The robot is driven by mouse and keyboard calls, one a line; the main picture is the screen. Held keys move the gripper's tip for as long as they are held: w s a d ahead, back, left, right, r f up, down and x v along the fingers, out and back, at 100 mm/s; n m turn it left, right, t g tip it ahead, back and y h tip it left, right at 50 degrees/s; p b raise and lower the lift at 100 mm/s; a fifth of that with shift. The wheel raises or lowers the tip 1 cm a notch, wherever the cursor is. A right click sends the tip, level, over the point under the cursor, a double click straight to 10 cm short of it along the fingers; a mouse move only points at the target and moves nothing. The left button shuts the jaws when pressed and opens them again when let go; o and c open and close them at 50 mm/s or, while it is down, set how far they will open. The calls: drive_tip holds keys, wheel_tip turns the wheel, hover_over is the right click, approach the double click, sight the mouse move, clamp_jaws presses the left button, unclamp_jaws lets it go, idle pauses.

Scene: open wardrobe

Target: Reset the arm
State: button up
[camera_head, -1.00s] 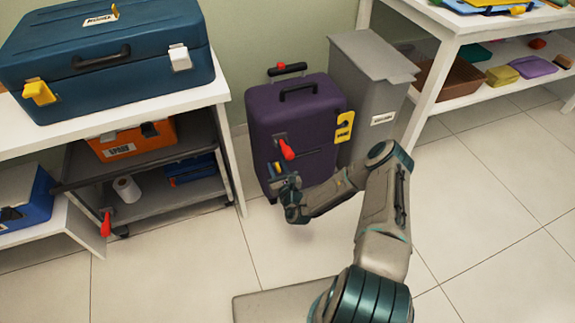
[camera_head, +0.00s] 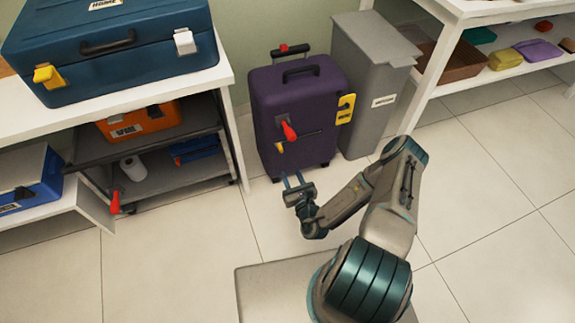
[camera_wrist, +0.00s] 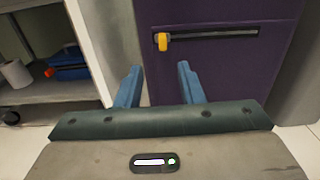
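My gripper (camera_head: 293,181) is in front of the lower part of the purple suitcase (camera_head: 297,105), apart from it. In the wrist view my gripper (camera_wrist: 159,82) has its two blue fingers spread, with nothing between them. The suitcase also shows in the wrist view (camera_wrist: 215,70), with a yellow slider (camera_wrist: 162,41) at the left end of a dark slot. My arm is bent, its elbow out to the right.
A grey bin (camera_head: 372,90) stands right of the suitcase. At left, a white table (camera_head: 150,92) holds a blue case (camera_head: 120,50), above a cart with an orange box (camera_head: 140,122) and paper roll (camera_head: 133,168). A white shelf (camera_head: 440,80) stands at right. The front floor is clear.

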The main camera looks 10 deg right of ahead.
drive_tip(key=shift+s, duration=0.25)
idle(0.3)
